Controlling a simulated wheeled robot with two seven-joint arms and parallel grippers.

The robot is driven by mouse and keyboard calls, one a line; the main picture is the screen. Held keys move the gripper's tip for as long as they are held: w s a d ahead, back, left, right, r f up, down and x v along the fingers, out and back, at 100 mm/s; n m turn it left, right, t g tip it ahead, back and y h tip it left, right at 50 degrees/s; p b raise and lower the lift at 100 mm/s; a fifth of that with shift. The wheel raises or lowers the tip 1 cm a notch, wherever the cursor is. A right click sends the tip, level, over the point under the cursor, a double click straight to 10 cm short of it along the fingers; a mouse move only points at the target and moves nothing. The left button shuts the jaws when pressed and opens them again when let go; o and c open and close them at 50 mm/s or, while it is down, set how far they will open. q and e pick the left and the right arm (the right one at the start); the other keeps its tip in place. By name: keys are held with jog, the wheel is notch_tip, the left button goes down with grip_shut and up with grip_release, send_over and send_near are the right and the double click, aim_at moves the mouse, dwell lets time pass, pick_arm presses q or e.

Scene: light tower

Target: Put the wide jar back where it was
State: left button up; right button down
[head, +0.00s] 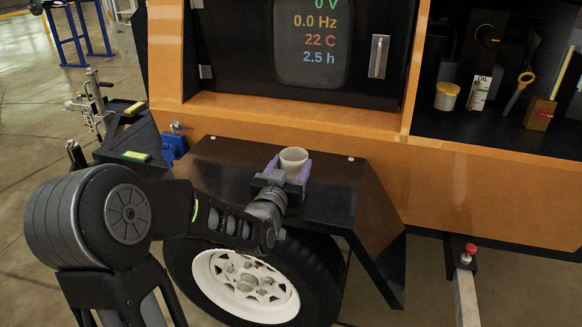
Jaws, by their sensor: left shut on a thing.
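The wide jar (293,157) is a whitish round vessel, seen in the head view at the top of the black fender. My left gripper (285,175) is shut on it, with a purple-edged finger on each side. The jar looks upright; its lower part is hidden by the gripper, so I cannot tell whether it touches the fender (335,190). My right gripper is not in view.
The wheel (247,280) is below.

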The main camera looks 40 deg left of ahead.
pick_arm(q)
jog(key=shift+f+b, duration=0.2)
jog(key=shift+b, duration=0.1)
jog(key=o, duration=1.6)
jog(key=shift+r, duration=0.1)
